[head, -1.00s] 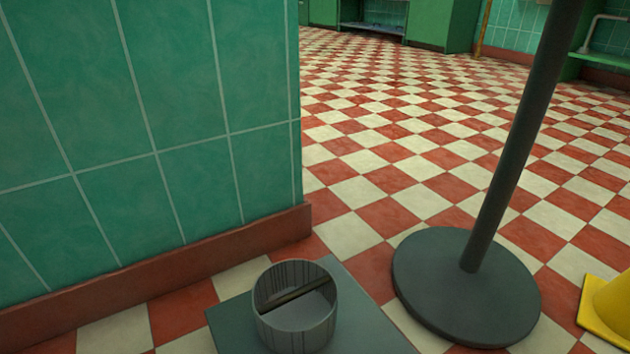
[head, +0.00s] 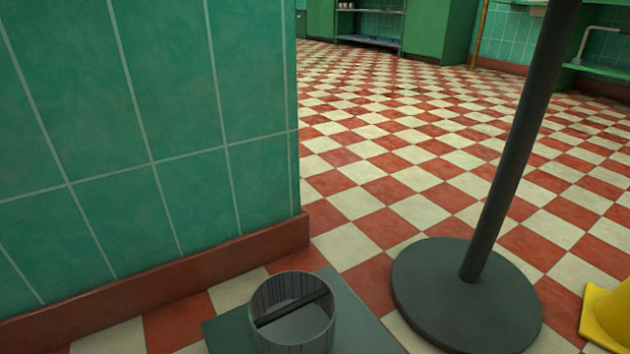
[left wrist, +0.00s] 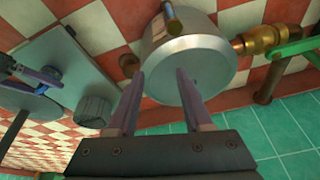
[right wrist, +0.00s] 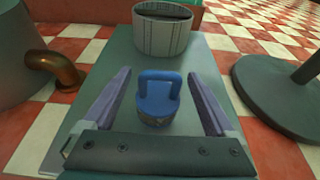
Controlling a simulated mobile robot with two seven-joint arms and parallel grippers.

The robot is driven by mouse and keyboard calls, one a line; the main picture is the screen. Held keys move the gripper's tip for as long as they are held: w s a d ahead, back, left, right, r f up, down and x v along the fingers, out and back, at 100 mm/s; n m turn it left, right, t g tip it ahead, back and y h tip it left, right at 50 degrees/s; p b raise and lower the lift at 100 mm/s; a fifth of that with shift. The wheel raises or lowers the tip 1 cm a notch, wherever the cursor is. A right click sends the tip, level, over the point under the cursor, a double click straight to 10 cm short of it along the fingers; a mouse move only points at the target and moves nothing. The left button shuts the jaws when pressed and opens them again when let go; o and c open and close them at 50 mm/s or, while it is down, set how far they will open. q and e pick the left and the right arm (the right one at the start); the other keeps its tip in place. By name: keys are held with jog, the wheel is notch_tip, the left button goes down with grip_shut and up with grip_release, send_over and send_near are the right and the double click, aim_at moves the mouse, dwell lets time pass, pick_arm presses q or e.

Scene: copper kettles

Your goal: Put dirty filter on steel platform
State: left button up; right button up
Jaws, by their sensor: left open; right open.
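A blue-handled round piece with a dark, grimy lower band, seemingly the dirty filter (right wrist: 157,100), shows in the right wrist view. It is over the grey platform (head: 358,318); whether it touches the surface I cannot tell. The platform also shows in the right wrist view (right wrist: 207,62). My right gripper (right wrist: 162,88) is open, with one finger on each side of the filter and gaps between. My left gripper (left wrist: 160,75) is open and empty, in front of a round steel vessel (left wrist: 190,65). Neither gripper shows in the head view.
A grey open bin (head: 290,315) with a bar across it stands on the platform. A post with a round dark base (head: 465,295) is to the right, beside a yellow object (head: 608,315). A green tiled wall (head: 150,130) is left. Checkered floor is open beyond.

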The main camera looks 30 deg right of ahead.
jog(key=p+v, duration=0.3)
jog(key=v, duration=0.9)
jog(key=w+d+r+m+g+h, duration=0.2)
jog(key=d+m+g+h, duration=0.35)
jog(key=m, duration=0.75)
jog(key=w+d+r+m+g+h, duration=0.15)
jog(key=d+m+g+h, duration=0.4)
jog(key=m, duration=0.75)
jog(key=w+a+r+m+y, duration=0.3)
jog(key=a+r+m+y, duration=0.5)
jog(key=r+y, duration=0.1)
jog(key=shift+a+r+m+y, duration=0.25)
jog(key=shift+m+y, duration=0.15)
jog(key=shift+y, duration=0.1)
